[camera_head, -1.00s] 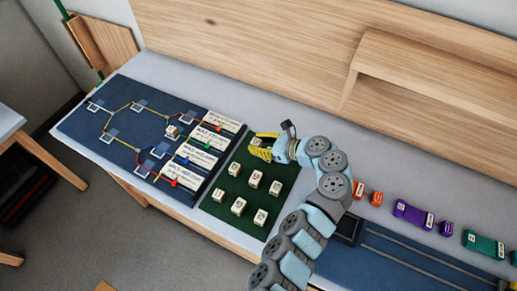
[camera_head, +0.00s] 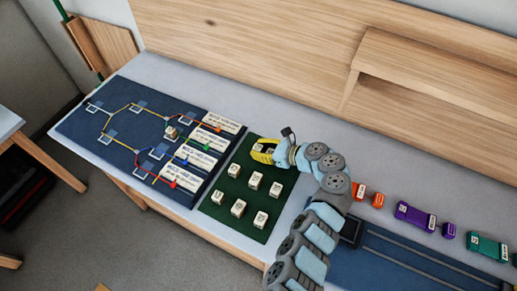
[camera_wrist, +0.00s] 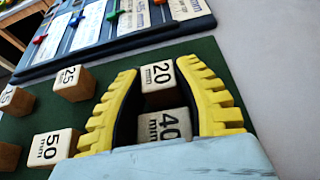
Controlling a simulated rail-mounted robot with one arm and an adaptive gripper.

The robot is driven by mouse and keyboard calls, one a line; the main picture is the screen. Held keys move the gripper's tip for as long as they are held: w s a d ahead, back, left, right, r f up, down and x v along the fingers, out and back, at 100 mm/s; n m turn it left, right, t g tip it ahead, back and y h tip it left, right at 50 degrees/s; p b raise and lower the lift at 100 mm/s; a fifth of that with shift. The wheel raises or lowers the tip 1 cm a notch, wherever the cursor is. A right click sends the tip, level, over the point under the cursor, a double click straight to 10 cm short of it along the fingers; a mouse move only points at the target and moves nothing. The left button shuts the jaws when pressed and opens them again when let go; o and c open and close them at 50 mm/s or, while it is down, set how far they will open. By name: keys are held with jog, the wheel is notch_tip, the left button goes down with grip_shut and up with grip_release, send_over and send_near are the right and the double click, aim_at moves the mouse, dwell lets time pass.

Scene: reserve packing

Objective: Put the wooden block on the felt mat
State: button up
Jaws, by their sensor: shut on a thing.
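The green felt mat (camera_head: 222,203) lies on the table and bears several small pale wooden blocks with dark markings. My gripper (camera_head: 261,147) is at the mat's far end, with yellow fingers around a wooden block (camera_head: 257,147). In the wrist view my gripper (camera_wrist: 160,72) has the block marked 20 mm (camera_wrist: 158,75) between its fingertips. A block marked 40 mm (camera_wrist: 164,125) shows partly behind it, near the palm. Blocks marked 25 (camera_wrist: 72,83) and 50 (camera_wrist: 52,148) are left of the fingers. I cannot tell whether the 20 mm block touches the mat.
Left of the mat is a dark blue board (camera_head: 90,118) with coloured lines, white label cards (camera_head: 202,153) and one wooden block (camera_head: 172,132). Orange, purple (camera_head: 414,214) and green pieces stand at the right near a blue rail tray (camera_head: 400,262). Bare grey table (camera_head: 300,120) lies behind.

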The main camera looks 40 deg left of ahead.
jog(key=shift+f, duration=0.1)
jog(key=o, duration=0.8)
jog(key=shift+r, duration=0.2)
jog(key=v, duration=1.2)
jog(key=shift+f+p, duration=0.15)
jog(key=shift+p, duration=0.15)
